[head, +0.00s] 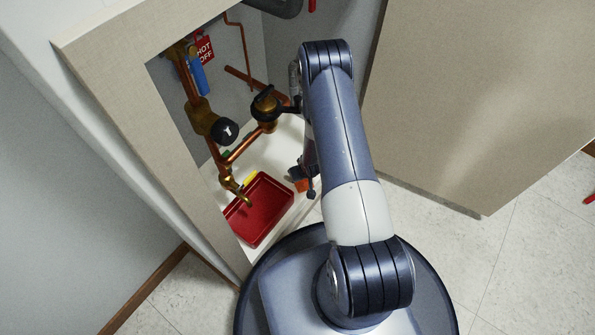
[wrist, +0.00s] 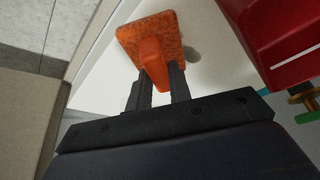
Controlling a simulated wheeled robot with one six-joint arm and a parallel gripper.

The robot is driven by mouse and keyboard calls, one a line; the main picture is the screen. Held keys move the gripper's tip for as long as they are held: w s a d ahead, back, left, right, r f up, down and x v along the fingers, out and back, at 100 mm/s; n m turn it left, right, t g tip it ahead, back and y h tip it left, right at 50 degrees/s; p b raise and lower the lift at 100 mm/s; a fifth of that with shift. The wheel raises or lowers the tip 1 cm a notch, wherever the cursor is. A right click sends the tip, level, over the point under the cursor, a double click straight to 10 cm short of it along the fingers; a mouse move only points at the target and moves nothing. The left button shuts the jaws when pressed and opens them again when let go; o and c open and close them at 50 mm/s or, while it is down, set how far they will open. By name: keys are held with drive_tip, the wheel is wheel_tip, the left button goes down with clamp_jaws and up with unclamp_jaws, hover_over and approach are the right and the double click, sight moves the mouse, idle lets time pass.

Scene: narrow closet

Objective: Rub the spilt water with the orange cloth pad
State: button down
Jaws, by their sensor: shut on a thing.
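The orange cloth pad (wrist: 151,37) shows large in the wrist view, with a raised grip held between the fingers of my gripper (wrist: 160,80). My gripper is shut on that grip. In the head view a small part of the orange pad (head: 301,185) shows at the left of my arm, on or just above the white closet floor. A grey, rounded patch (wrist: 194,55) on the white floor lies at the pad's right edge in the wrist view; it looks like the spilt water. The pad may cover part of it. I cannot tell whether the pad touches the floor.
A red tray (head: 262,230) stands on the white floor left of the pad, under a brass tap (head: 238,190). Copper pipes and valves (head: 205,115) rise behind it. The closet frame (head: 110,70) bounds the opening at left; a beige door panel (head: 450,100) stands at right.

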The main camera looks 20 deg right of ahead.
drive_tip(key=shift+s, duration=0.15)
drive_tip(key=shift+w+a+f+b, duration=0.1)
drive_tip(key=shift+w+a+b, duration=0.2)
drive_tip(key=shift+w+a, duration=0.3)
drive_tip(key=shift+w+a+b, duration=0.25)
drive_tip(key=shift+w+a, duration=0.15)
drive_tip(key=shift+w, duration=0.4)
drive_tip(key=shift+w+a+p, duration=0.15)
drive_tip(key=shift+w+a, duration=0.4)
drive_tip(key=shift+w, duration=0.25)
drive_tip(key=shift+w+a+p, duration=0.15)
drive_tip(key=shift+w+a, duration=0.4)
drive_tip(key=shift+w, duration=0.2)
wheel_tip(320, 180, up, 6)
drive_tip(key=p, duration=0.5)
wheel_tip(320, 180, up, 3)
drive_tip(key=p, duration=0.2)
drive_tip(key=shift+p, duration=0.4)
